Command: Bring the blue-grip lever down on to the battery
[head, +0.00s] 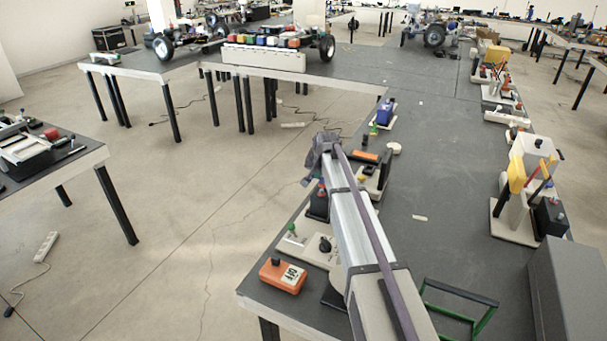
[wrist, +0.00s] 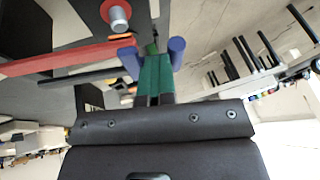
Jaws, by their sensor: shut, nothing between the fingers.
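My gripper (wrist: 152,62) shows in the wrist view as two dark green fingers, shut together with nothing between them. Blue rounded grips, on the left (wrist: 129,63) and on the right (wrist: 176,52), stand close beside the fingers. They look like parts of the blue-grip lever; I cannot tell whether they touch my fingers. A red-collared metal post (wrist: 117,16) is at the upper left of the wrist view, on a dark block. I cannot tell for sure which block is the battery. In the head view, my arm hides much of the work spot near the table's left edge.
A red bar (wrist: 65,59) crosses the left of the wrist view. In the head view, an orange box (head: 282,274) lies front left, and a blue device (head: 385,112) stands beyond my arm. A yellow-and-white fixture (head: 528,170) stands right. The dark table's middle (head: 435,180) is mostly free.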

